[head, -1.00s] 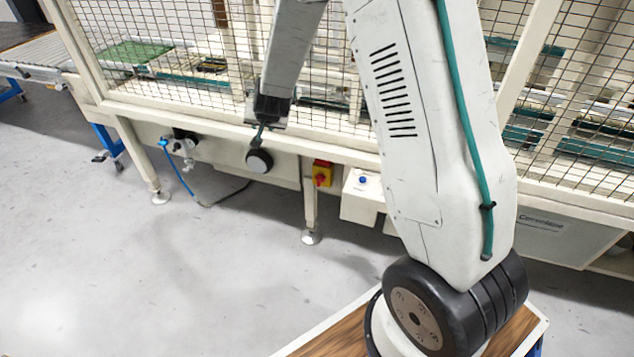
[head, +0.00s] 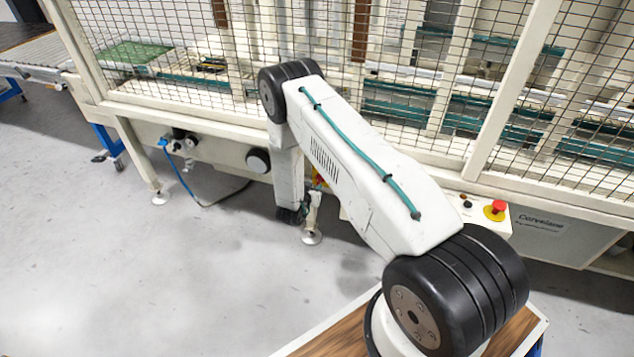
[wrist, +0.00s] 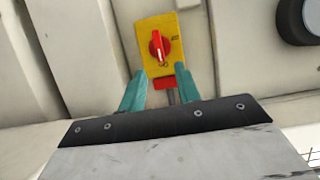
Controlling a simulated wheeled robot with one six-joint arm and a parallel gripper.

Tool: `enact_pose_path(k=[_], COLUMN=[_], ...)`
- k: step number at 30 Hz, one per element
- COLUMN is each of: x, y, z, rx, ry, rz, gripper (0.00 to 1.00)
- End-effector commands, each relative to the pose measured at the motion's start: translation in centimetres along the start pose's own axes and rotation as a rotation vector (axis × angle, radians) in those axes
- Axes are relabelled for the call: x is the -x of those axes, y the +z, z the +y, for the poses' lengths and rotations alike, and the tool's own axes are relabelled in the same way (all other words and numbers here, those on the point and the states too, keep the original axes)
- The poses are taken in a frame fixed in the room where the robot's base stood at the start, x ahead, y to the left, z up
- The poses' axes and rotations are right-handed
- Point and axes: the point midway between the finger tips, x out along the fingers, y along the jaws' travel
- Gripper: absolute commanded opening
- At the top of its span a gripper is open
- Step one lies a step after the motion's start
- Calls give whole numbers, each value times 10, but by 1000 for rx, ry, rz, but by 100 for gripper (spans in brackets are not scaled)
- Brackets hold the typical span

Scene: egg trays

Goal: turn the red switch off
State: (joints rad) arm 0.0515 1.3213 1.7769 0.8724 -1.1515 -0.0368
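The red switch (wrist: 159,46) is a rotary knob on a yellow plate (wrist: 178,23), fixed to a pale machine frame. In the wrist view its handle stands nearly upright in the picture, with a white mark at its lower end. I see no contact with the knob.
A black round knob (wrist: 299,20) is at the wrist view's upper right; a similar one (head: 257,160) shows in the head view. A control box with a red mushroom button (head: 495,209) is to the right. Mesh fencing rises above the frame. Grey floor is clear at left.

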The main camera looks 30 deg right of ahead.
Motion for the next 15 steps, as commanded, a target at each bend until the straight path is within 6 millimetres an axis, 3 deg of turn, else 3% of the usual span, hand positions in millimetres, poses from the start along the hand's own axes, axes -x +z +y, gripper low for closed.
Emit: enact_pose_path(k=[6, 15], x=[-37, -60], y=[0, 0], z=[1, 0], rx=[-2, 0], ry=[1, -1], rz=[0, -2], gripper=[33, 33])
